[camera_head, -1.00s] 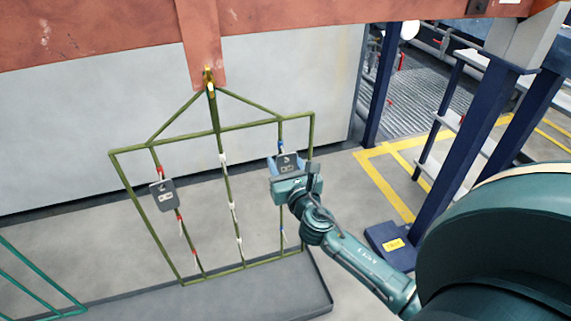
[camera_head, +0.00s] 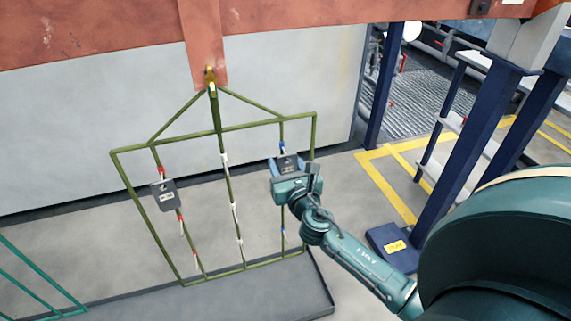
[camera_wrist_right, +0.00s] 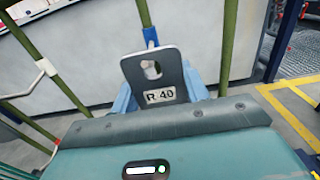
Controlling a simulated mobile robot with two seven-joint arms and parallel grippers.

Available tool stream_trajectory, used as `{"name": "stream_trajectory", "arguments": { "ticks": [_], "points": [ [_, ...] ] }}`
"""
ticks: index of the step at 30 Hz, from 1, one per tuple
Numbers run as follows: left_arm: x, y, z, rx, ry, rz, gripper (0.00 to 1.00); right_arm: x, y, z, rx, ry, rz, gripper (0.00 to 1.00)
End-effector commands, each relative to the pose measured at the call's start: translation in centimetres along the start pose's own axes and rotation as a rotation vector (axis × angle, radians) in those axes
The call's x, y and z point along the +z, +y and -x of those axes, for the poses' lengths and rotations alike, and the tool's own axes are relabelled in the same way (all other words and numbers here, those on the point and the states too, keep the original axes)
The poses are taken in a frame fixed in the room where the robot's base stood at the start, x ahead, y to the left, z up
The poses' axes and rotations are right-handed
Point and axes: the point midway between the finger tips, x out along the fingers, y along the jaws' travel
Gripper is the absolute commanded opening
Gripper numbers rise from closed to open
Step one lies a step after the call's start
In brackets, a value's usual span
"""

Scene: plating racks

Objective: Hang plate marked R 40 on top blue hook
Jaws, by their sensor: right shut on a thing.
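The grey plate marked R 40 (camera_wrist_right: 154,78) is upright in my right gripper (camera_wrist_right: 160,100), its hole near the top and its white label below. It also shows in the head view (camera_head: 289,163). The blue fingers of my right gripper (camera_head: 289,171) are shut on it from both sides. The top blue hook (camera_head: 282,146) is on the right-hand bar of the green rack (camera_head: 216,127), just above the plate. In the wrist view the blue hook (camera_wrist_right: 150,43) shows at the plate's top edge; whether it passes through the hole I cannot tell. My left gripper is not in view.
Another grey plate (camera_head: 165,195) hangs on the rack's left bar, which has red hooks. White hooks (camera_head: 235,210) are on the middle bar. The rack hangs from an orange beam (camera_head: 205,45) above a grey tray (camera_head: 250,290). A blue post (camera_head: 455,170) stands to the right.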

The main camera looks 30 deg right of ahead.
Motion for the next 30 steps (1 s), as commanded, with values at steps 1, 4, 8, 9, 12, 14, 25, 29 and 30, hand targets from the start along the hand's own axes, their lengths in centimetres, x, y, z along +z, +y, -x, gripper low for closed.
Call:
{"name": "stream_trajectory", "arguments": {
  "ticks": [1, 4, 8, 9, 12, 14, 25, 29, 30],
  "points": [
    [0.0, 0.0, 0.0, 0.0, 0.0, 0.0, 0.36, 0.1, 0.0, 0.0, 0.0, -0.001, 0.0, 0.18],
    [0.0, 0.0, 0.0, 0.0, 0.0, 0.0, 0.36, 0.1, 0.0, 0.0, 0.0, -0.001, 0.0, 0.18],
    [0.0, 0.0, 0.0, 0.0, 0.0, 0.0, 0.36, 0.1, 0.0, 0.0, 0.0, -0.001, 0.0, 0.52],
    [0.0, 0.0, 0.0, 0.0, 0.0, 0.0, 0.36, 0.1, 0.0, 0.0, 0.0, -0.001, 0.0, 0.56],
    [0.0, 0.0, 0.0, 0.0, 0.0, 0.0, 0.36, 0.1, 0.0, 0.0, 0.0, -0.001, 0.0, 0.64],
    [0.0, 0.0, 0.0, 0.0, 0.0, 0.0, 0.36, 0.0, 0.0, 0.0, 0.0, -0.001, 0.0, 0.69],
    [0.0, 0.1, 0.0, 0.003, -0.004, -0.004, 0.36, -0.1, 0.0, 0.7, 0.0, 0.003, 0.001, 0.7],
    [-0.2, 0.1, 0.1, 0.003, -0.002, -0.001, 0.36, -0.1, 0.0, 2.8, 0.0, 0.004, 0.0, 0.7],
    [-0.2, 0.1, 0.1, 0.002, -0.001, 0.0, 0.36, -0.1, 0.0, 3.7, 0.0, 0.004, 0.0, 0.7]
  ]
}}
